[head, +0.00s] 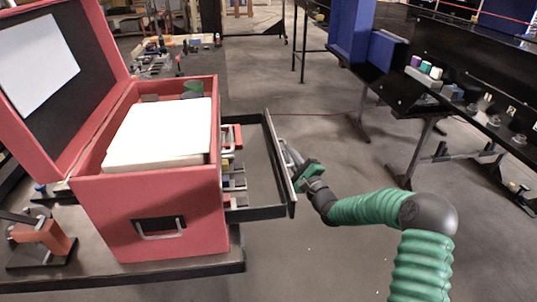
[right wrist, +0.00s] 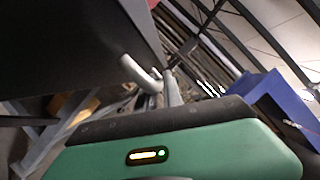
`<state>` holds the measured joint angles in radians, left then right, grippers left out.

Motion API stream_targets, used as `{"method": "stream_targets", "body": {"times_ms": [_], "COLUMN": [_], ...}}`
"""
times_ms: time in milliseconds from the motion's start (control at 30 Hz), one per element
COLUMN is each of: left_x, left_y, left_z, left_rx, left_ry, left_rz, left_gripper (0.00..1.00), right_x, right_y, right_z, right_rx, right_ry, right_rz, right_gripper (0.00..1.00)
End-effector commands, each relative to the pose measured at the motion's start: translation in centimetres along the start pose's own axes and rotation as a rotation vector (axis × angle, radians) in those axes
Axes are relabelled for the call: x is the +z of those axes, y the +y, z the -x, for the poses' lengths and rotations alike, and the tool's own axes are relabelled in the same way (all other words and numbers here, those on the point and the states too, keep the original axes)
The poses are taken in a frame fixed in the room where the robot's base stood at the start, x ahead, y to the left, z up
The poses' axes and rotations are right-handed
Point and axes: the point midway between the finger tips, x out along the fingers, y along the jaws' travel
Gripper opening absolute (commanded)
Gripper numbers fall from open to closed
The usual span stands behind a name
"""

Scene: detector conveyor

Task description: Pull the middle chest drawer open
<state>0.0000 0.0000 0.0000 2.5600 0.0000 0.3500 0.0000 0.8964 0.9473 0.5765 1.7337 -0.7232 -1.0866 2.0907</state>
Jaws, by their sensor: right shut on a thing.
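A red chest (head: 150,215) stands on a dark table with its lid raised. A black drawer (head: 262,213) sticks well out of its right side; most of its floor is bare, and small red, yellow and grey parts show at the chest end. I cannot tell its level among other drawers, as the chest's right face is mostly hidden. My right gripper (head: 291,155) is at the drawer's outer front, shut on its handle. In the right wrist view, the grey handle (right wrist: 140,72) shows beside the dark drawer front (right wrist: 75,50). My left gripper is not in view.
A white block (head: 160,135) fills much of the chest top. A red and black device (head: 40,243) stands at the left on the table (head: 170,271). Open grey floor (head: 320,255) lies right of the drawer. Blue bins (head: 385,50) and a black conveyor bench stand at the back right.

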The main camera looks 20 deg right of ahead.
Motion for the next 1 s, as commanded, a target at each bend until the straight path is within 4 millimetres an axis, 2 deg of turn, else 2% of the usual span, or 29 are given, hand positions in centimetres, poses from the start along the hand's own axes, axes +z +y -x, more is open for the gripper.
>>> {"method": "stream_targets", "body": {"times_ms": [100,300,767,800,833,1000], "left_x": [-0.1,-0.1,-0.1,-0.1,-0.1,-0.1], "left_y": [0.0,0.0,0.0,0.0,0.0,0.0], "left_z": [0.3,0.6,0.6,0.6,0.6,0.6], "left_rx": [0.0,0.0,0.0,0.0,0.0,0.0], "left_ry": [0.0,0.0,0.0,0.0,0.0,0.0], "left_rz": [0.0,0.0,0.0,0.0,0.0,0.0], "left_gripper": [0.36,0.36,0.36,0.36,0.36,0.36], "right_x": [-1.7,-3.2,-3.7,-3.7,-3.7,-3.6], "right_y": [-0.8,-1.7,-1.9,-1.9,-1.9,-2.1], "right_z": [0.8,1.4,1.6,1.6,1.6,1.6], "right_rx": [0.008,0.009,0.01,0.01,0.009,0.006], "right_ry": [0.006,0.005,0.005,0.005,0.005,0.003], "right_rz": [-0.001,-0.003,-0.002,-0.002,-0.002,-0.001], "right_gripper": [0.0,0.0,0.0,0.13,0.17,0.2]}}
